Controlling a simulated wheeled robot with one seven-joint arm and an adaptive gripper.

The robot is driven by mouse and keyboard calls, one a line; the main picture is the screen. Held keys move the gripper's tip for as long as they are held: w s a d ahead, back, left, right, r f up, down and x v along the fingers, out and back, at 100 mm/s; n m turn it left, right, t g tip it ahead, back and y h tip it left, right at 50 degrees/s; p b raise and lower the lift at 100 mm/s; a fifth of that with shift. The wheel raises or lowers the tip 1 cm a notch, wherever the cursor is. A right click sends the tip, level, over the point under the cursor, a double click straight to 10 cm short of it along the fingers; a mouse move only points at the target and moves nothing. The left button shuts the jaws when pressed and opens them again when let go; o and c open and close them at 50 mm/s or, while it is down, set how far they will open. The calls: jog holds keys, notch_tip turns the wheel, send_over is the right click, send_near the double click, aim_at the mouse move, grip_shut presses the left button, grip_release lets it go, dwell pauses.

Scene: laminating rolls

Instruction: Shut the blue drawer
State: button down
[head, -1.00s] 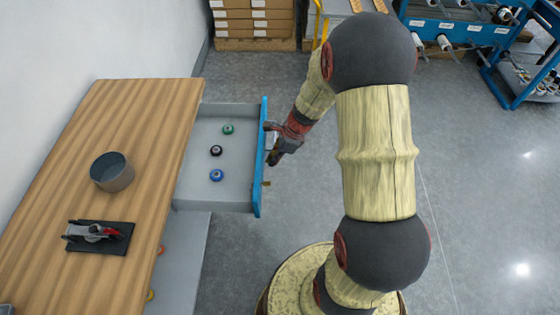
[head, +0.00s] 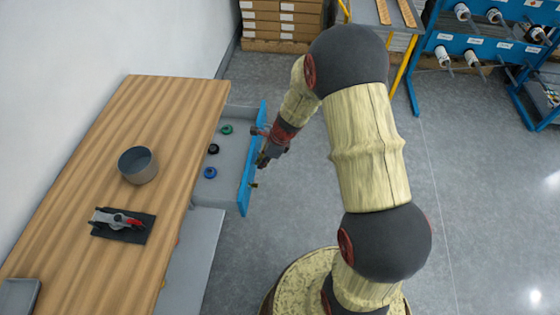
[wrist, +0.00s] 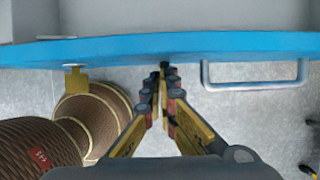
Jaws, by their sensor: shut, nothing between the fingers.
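The blue-fronted drawer (head: 255,160) sticks out from the right side of the wooden bench in the head view, partly open. Its grey tray holds a green roll (head: 226,129), a black roll (head: 213,148) and a blue roll (head: 210,172). My gripper (head: 262,160) is at the outer face of the drawer front. In the wrist view the blue drawer front (wrist: 110,50) crosses the top, and my shut, empty gripper (wrist: 163,68) has its fingertips at its edge, apparently touching. The drawer's bar handle (wrist: 255,85) is to the right of the fingertips, not gripped.
On the wooden bench (head: 90,190) stand a grey bowl (head: 138,166) and a black mat with a red-handled tool (head: 122,222). Below, another grey drawer (head: 198,250) protrudes. Boxes (head: 282,25) and a blue roll rack (head: 480,50) stand behind. Floor on the right is clear.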

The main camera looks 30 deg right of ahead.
jog(key=p, duration=0.7)
send_over(219, 167)
